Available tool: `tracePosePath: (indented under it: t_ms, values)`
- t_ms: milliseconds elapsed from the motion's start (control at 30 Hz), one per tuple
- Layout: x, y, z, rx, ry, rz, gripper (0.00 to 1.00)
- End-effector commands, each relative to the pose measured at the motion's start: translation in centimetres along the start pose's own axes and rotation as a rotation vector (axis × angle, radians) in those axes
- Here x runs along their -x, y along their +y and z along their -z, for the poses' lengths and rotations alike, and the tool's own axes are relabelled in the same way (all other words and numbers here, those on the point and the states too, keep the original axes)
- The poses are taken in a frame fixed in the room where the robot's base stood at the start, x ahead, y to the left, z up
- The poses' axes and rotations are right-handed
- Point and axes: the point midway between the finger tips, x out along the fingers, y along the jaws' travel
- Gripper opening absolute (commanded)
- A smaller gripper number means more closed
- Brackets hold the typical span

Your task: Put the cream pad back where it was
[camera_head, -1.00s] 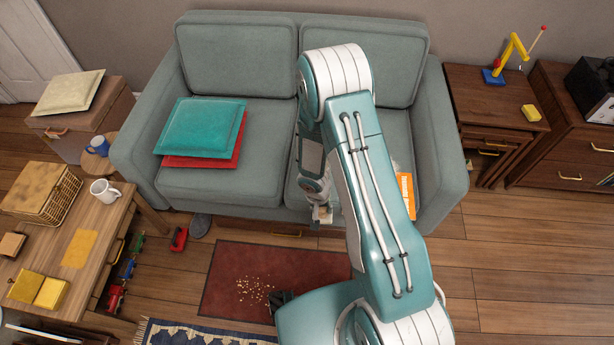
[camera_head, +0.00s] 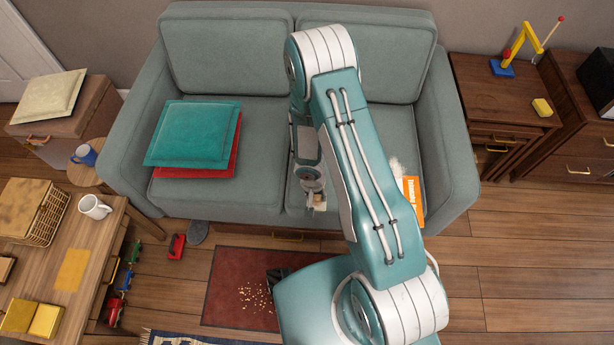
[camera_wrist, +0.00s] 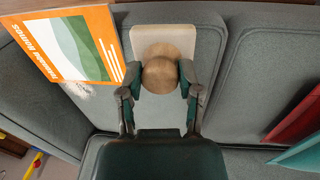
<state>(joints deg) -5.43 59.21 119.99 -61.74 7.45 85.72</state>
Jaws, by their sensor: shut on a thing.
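The cream pad (camera_wrist: 163,36) is a pale, flat block with a round wooden knob (camera_wrist: 160,75) on it. My gripper (camera_wrist: 161,80) has its two fingers on either side of the knob and is shut on it, with the pad beyond the fingertips. In the head view my gripper (camera_head: 315,194) is over the front of the right sofa seat, beside my arm. Only a small pale bit of the pad shows there. I cannot tell whether the pad touches the seat.
An orange book (camera_head: 413,197) and a white fluffy thing (camera_head: 397,166) lie on the right seat. Teal (camera_head: 193,133) and red (camera_head: 190,172) cushions are stacked on the left seat. A cream cushion (camera_head: 48,95) is on a box at left. Crumbs (camera_head: 257,298) lie on the red mat.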

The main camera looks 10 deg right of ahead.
Motion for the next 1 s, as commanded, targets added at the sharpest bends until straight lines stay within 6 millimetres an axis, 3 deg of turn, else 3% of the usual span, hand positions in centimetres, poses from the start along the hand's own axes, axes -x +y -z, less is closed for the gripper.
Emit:
tracePosePath:
  t_ms: [433, 667, 1000]
  values:
    - [-1.9, -1.3, 4.3, -0.003, 0.000, 0.001, 0.00]
    - [-3.7, -2.6, 8.5, -0.003, 0.001, 0.001, 0.00]
    - [-8.4, -4.2, 12.4, 0.000, 0.000, 0.000, 0.00]
